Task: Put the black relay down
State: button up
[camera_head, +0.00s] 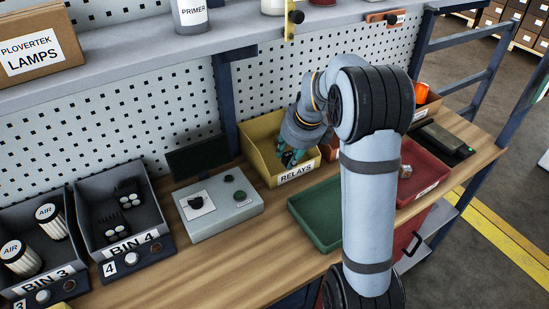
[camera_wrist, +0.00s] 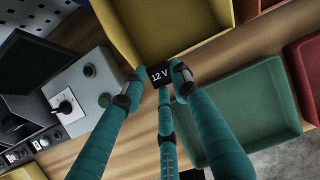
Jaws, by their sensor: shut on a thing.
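My gripper (camera_head: 290,157) has teal fingers and is at the yellow bin (camera_head: 258,137) labelled RELAYS on the workbench. In the wrist view my gripper (camera_wrist: 158,82) is shut on the black relay (camera_wrist: 160,74), whose face reads "12 V". The relay appears against the front edge of the yellow bin (camera_wrist: 190,52) in that view; its height above the bin cannot be told. In the head view the relay is hidden by my gripper.
A green tray (camera_head: 313,238) lies in front of the yellow bin, and it looks empty. A red tray (camera_head: 425,160) stands to the right, partly behind my arm. A grey control box (camera_head: 236,213) and Bin 4 (camera_head: 80,215) stand to the left. A shelf (camera_head: 130,68) runs above.

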jog(key=w+a+f+p, duration=0.1)
jog(key=w, duration=0.1)
jog(key=w+a+f+p, duration=0.1)
jog(key=w+a+f, duration=0.1)
jog(key=w+a+f+p, duration=0.1)
jog(key=w+a+f, duration=0.1)
jog(key=w, duration=0.1)
jog(key=shift+w+a+f, duration=0.1)
jog(key=shift+a, duration=0.05)
notch_tip(320, 180, down, 4)
jog(key=shift+w+f+p, duration=0.1)
jog(key=shift+p, duration=0.65)
jog(key=shift+f, duration=0.2)
jog(key=o, duration=1.1)
jog(key=shift+r, duration=0.1)
